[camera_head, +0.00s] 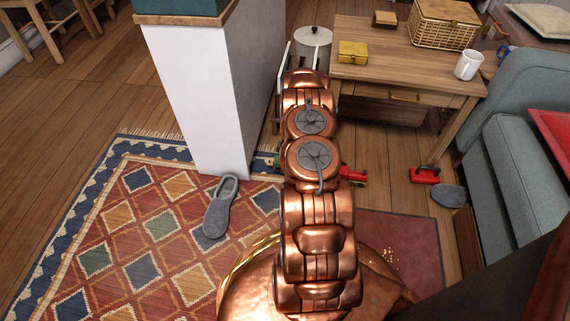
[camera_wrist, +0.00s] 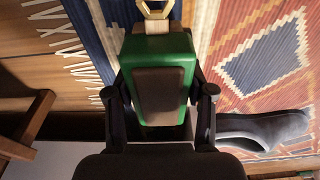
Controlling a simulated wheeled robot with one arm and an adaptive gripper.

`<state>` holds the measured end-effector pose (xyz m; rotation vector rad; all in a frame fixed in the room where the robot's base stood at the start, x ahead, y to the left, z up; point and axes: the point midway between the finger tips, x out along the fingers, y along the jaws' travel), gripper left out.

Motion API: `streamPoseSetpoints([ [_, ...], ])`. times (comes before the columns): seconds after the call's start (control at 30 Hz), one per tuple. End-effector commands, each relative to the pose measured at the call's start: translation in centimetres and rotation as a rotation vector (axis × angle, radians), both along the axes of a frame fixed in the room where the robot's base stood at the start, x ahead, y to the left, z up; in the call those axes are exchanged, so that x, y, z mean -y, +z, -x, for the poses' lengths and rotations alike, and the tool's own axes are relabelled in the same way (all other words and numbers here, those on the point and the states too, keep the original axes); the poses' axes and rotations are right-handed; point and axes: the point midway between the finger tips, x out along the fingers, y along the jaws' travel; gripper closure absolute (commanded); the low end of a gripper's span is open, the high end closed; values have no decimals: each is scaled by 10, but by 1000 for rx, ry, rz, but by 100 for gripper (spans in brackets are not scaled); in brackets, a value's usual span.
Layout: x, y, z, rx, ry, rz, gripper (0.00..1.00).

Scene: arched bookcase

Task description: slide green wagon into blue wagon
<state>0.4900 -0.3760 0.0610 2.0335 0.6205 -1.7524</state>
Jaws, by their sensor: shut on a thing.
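The green wagon (camera_wrist: 160,45) is in the wrist view, with a dark brown panel on its top and a pale wooden coupling at its far end. My gripper (camera_wrist: 157,88) has a dark finger on each side of it and is shut on it. The wagon is low over or on the fringed rug edge; I cannot tell which. In the head view my arm hides the gripper and most of the wagon; a small green patch (camera_head: 277,162) shows left of the arm. I cannot make out a blue wagon in either view.
A red toy (camera_head: 351,175) lies right of my arm, and another red toy (camera_head: 424,175) lies near the sofa (camera_head: 510,150). A grey slipper (camera_head: 220,207) lies on the patterned rug (camera_head: 120,235) beside the white partition (camera_head: 205,95). A wooden table (camera_head: 400,78) stands behind.

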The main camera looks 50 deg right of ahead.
Motion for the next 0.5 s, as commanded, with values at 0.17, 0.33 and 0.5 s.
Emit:
streamPoseSetpoints([
  [0.17,0,0,0,0,0,0,85],
  [0.33,0,-2,0,0,0,0,85],
  [0.5,0,-5,0,0,0,0,85],
])
